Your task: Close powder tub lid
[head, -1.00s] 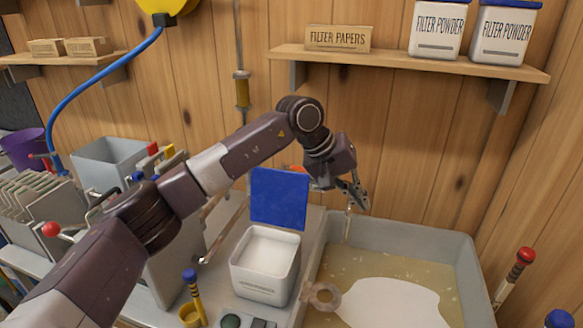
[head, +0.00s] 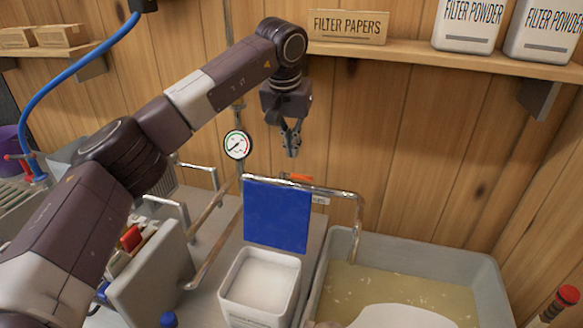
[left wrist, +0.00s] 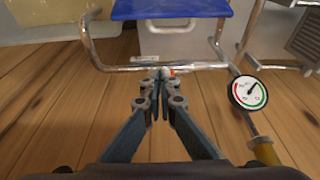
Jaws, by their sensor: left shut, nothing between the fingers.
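The powder tub (head: 260,288) is a white box full of white powder, standing left of the basin. Its blue lid (head: 277,215) stands open and upright at the tub's back edge. In the left wrist view the lid (left wrist: 170,9) shows at the top, with the tub's white wall (left wrist: 168,40) below it. My left gripper (head: 291,153) is shut and empty, above and behind the raised lid, near the wooden wall. Its closed fingers also show in the left wrist view (left wrist: 160,75). My right gripper is not in view.
A metal pipe (head: 335,192) runs behind the lid and bends down to the basin (head: 490,270) of cloudy liquid. A pressure gauge (head: 237,145) stands left of my gripper. A shelf (head: 400,55) holds filter papers (head: 348,27) and powder tubs.

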